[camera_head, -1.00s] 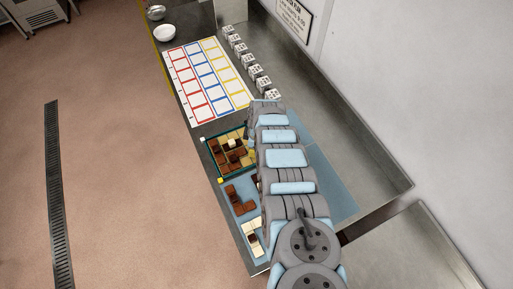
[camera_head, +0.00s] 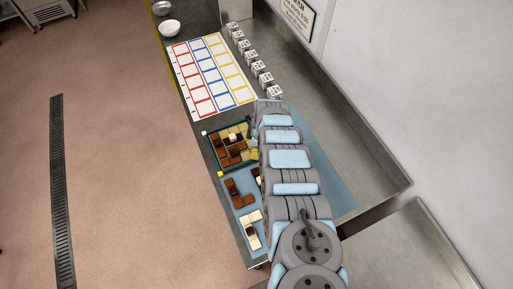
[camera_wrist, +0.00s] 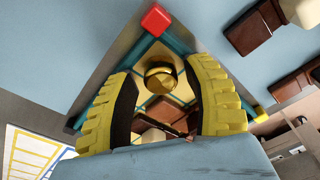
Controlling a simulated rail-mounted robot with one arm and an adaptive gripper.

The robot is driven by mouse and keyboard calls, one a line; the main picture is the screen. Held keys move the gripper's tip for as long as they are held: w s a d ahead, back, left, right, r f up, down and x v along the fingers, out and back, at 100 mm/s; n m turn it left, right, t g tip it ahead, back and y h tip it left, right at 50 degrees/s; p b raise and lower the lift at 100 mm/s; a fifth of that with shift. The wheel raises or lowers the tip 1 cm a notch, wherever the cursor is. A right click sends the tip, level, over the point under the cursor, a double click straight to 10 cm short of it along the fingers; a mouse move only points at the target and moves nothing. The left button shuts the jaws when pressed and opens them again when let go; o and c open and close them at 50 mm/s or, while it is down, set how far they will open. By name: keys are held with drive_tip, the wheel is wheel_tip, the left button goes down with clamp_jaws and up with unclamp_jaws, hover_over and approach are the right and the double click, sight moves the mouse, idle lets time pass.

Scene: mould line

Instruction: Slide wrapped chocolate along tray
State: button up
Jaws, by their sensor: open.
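The tray (camera_head: 213,156) has a teal rim and sits on the bench left of my arm in the head view. It holds several brown, tan and pale square pieces. In the wrist view the tray's rim (camera_wrist: 190,44) runs to a corner with a red block. A round, shiny gold piece, which looks like the wrapped chocolate (camera_wrist: 160,78), sits near that corner. My gripper (camera_wrist: 159,68) is open, with its ridged yellow fingers on either side of the gold piece and visible gaps to it. In the head view my arm hides most of the gripper.
Brown chocolates (camera_head: 233,194) and pale pieces (camera_head: 246,219) lie on the blue mat below the tray. A sheet with red, blue and yellow boxes (camera_head: 207,75) lies above it. Small white blocks (camera_head: 258,68) stand in a row. A white bowl (camera_head: 169,27) is at the far end.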

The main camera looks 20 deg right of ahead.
drive_tip(key=shift+r, duration=0.1)
drive_tip(key=shift+d+r, duration=0.15)
drive_tip(key=shift+r, duration=0.7)
drive_tip(key=shift+d+r, duration=0.1)
drive_tip(key=shift+r, duration=0.75)
drive_tip(key=shift+s+r, duration=0.2)
drive_tip(key=shift+r, duration=0.4)
wheel_tip(320, 180, up, 7)
drive_tip(key=shift+s+d, duration=0.15)
drive_tip(key=shift+d, duration=0.25)
